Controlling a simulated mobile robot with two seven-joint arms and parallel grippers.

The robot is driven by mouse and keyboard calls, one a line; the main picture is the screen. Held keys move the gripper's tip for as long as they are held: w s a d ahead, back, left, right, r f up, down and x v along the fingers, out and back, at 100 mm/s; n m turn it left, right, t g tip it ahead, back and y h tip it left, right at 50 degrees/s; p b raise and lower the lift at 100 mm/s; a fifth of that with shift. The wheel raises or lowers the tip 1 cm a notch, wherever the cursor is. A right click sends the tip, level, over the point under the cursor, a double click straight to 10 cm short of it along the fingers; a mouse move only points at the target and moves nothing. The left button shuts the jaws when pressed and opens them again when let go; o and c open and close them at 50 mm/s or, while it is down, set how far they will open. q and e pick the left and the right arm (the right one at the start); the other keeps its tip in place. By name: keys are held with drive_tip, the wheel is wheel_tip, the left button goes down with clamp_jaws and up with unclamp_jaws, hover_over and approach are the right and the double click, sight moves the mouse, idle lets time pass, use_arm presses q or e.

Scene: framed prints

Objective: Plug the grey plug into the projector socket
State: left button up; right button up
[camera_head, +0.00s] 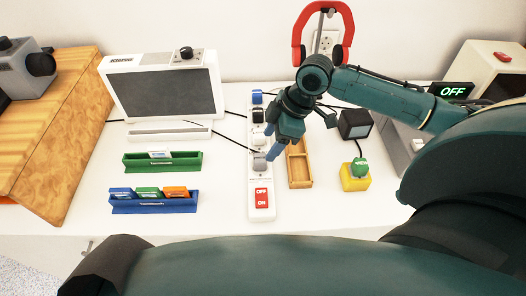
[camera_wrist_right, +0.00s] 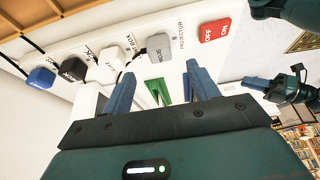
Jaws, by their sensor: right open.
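The grey plug (camera_head: 260,162) is at the white power strip (camera_head: 261,180), just above the red switch in the head view. In the right wrist view the grey plug (camera_wrist_right: 160,47) stands next to a "PROJECTOR" label (camera_wrist_right: 180,36). I cannot tell whether it is seated, and I see no empty socket clearly. My right gripper (camera_head: 272,153) is close beside the plug, pointing down; its fingers (camera_wrist_right: 162,88) are apart with nothing held between them. A gripper at the right of the right wrist view, apparently my left (camera_wrist_right: 262,84), is away from the strip; its jaw state is unclear.
Blue (camera_wrist_right: 41,77), black (camera_wrist_right: 74,69) and white (camera_wrist_right: 107,70) plugs line the strip, with a red OFF/ON switch (camera_wrist_right: 215,31) at its end. A wooden tray (camera_head: 300,183) lies right of it. Green (camera_head: 163,163) and blue (camera_head: 155,203) racks stand left.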

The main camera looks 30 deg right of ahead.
drive_tip(key=v, duration=0.5)
drive_tip(key=shift+d+r, duration=0.1)
drive_tip(key=shift+r, duration=0.15)
